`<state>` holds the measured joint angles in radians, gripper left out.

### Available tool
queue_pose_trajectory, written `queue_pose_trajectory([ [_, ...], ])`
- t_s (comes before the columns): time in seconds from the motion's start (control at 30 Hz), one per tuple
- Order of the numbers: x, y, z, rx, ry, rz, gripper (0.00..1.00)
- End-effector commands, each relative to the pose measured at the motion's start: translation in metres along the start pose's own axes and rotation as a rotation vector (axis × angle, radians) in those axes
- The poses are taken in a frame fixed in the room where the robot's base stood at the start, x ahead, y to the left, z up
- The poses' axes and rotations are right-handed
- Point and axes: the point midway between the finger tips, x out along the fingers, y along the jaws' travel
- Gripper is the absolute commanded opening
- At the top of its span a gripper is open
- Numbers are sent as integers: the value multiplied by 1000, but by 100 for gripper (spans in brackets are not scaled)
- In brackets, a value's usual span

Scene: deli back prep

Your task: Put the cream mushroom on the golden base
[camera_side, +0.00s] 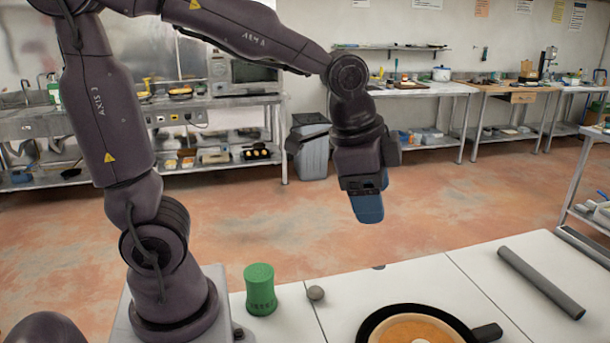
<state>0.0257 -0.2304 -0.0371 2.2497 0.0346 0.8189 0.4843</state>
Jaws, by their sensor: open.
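The golden base (400,331) is a round, flat disc inside a black pan (375,316), cut off by the bottom edge of the view. A small pale patch shows on it at the very edge; I cannot tell what it is. A small, round, greyish-beige thing (316,293), which may be the cream mushroom, sits on the white worktop left of the pan. My gripper (367,208), with blue fingers, points down high above the worktop, above and behind the pan in the picture. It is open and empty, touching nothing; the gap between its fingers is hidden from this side.
A green cylinder (260,290) stands left of the small round thing. A long grey rod (540,281) lies at the right of the worktop. The pan's black handle (487,332) points right. The worktop between is clear.

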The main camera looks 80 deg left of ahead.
Motion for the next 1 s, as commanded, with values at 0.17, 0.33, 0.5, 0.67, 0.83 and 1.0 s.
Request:
queue_pose_trajectory([
  [0.17, -42, 16, 45, -321, 105, -40, 65],
  [0.33, -55, 28, 70, -510, 167, -41, 65],
  [0.5, -58, 32, 77, -572, 185, -38, 65],
  [0.67, -58, 32, 77, -573, 185, -38, 65],
  [0.83, -58, 31, 77, -571, 185, -38, 65],
  [1.0, -58, 31, 76, -570, 185, -38, 65],
])
